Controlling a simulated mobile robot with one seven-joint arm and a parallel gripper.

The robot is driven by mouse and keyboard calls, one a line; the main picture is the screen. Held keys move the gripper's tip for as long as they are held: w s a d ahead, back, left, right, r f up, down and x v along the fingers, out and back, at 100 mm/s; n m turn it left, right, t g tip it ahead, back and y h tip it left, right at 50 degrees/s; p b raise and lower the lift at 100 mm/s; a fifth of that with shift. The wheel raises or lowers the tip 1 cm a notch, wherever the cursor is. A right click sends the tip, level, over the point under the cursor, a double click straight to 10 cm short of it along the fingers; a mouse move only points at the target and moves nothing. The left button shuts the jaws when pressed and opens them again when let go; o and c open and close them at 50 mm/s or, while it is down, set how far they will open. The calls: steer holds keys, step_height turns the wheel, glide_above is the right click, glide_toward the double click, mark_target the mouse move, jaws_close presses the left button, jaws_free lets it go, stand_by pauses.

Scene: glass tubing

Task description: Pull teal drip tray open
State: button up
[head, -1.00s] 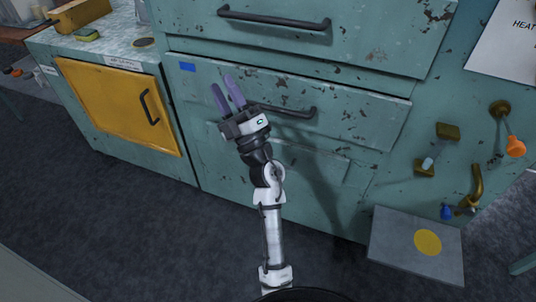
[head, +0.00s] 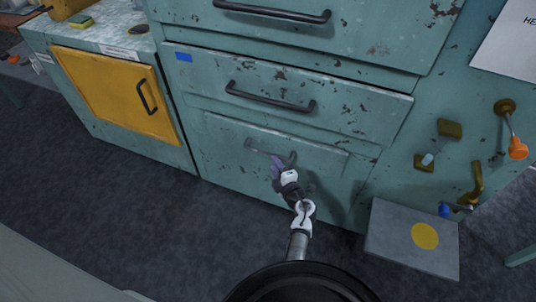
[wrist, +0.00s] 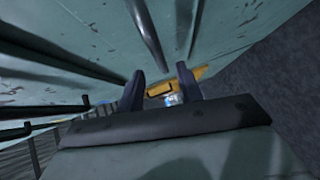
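The teal drip tray (head: 318,168) is the low, worn teal front panel under the drawers, and it looks shut. Its slim bar handle (head: 262,147) is partly hidden by my gripper (head: 277,165), which is at the handle's right part. In the wrist view my gripper (wrist: 160,82) has its two dark fingers spread apart. A dark bar (wrist: 148,30), seemingly that handle, ends between the fingertips in the picture. I cannot tell whether the fingers touch it.
Above is a teal drawer with a black handle (head: 268,98). A yellow door (head: 115,95) is at left. A grey box with a yellow disc (head: 424,236) stands on the floor at right, below brass valve fittings (head: 475,185). The dark floor (head: 130,225) in front is clear.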

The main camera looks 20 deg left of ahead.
mark_target(268, 153)
steer(key=x, duration=0.7)
steer(key=shift+b, duration=0.4)
jaws_close()
